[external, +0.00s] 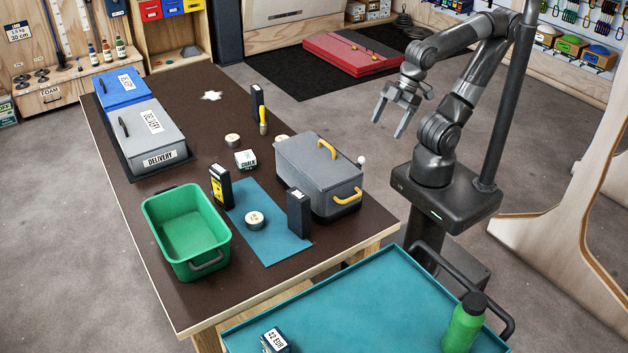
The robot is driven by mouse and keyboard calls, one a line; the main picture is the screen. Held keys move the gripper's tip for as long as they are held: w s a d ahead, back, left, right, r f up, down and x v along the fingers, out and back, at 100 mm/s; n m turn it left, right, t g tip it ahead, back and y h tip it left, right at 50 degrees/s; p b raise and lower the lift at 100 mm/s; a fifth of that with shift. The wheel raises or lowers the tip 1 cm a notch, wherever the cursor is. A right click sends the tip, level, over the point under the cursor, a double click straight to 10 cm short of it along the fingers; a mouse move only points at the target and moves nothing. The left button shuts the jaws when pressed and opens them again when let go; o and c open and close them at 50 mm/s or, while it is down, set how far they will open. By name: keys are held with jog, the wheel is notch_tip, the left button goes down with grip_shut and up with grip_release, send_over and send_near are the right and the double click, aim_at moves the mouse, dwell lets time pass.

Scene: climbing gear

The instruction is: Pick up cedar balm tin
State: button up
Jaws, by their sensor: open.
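Several small round tins are on the dark table (190,290). One pale-topped tin (254,219) lies on the blue mat (283,247), between two upright dark boxes. A second tin (232,141) is farther back, behind the white and green chalk box (246,160). A third round item (281,139) is partly hidden behind the grey case. The labels are too small to read, so I cannot tell which is the cedar balm tin. My gripper (388,128) is open and empty, raised to the right of the table, well apart from all the tins.
A grey case (310,175) with yellow handles stands on the table's right side, between my arm and the mat. A green bin (187,230) and delivery boxes (147,135) stand on the left. A teal cart (370,300) with a green bottle (464,325) is in front.

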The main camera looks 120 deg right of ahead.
jog(key=shift+c, duration=0.2)
jog(key=w+d+m+g, duration=0.2)
jog(key=w+d+m, duration=0.5)
jog(key=w+d, duration=0.15)
jog(key=m+g, duration=0.4)
jog(key=m, duration=1.7)
send_over(282, 137)
jog(key=a, duration=0.1)
notch_tip(282, 137, down, 22)
jog(key=shift+w+r, duration=0.1)
jog(key=shift+w+f, duration=0.1)
jog(key=shift+f, duration=3.1)
